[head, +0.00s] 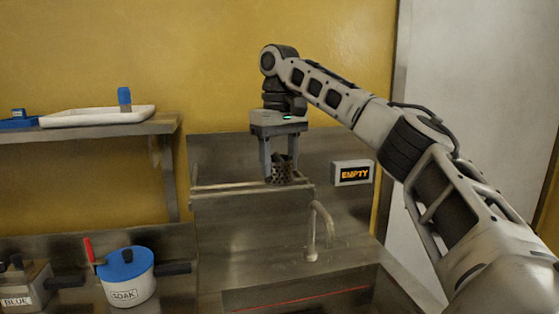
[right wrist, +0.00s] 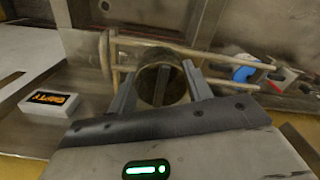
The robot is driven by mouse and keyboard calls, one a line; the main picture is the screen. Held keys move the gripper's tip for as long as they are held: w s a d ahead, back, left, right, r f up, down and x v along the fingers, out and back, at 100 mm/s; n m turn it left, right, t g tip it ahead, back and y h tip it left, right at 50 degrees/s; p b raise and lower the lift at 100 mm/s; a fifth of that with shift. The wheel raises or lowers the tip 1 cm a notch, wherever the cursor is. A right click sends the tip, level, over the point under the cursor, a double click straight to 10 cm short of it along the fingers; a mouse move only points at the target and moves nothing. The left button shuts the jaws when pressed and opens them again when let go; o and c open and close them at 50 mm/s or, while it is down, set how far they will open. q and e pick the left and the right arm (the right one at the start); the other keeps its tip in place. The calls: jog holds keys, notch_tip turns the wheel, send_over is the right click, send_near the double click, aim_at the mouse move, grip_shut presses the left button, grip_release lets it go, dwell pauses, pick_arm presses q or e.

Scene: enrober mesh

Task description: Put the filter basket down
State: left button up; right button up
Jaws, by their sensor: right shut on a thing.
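The filter basket (head: 281,169) is a small dark perforated cup. My right gripper (head: 279,172) is shut on it and holds it at the rail rack (head: 235,188) above the sink. In the right wrist view the basket (right wrist: 163,84) shows as a round, dark-walled opening between the two fingers (right wrist: 160,88), with the rack's rods (right wrist: 200,53) behind it. I cannot tell whether the basket touches the rods. My left gripper is not in view.
An "EMPTY" sign (head: 352,173) is at the right of the rack. A tap (head: 316,230) stands below over the sink. A blue-lidded pot (head: 127,275) marked "SOAK" sits lower left. A shelf (head: 95,132) with a white tray (head: 97,116) is at upper left.

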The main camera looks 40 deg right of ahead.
jog(key=shift+f, duration=0.1)
jog(key=o, duration=1)
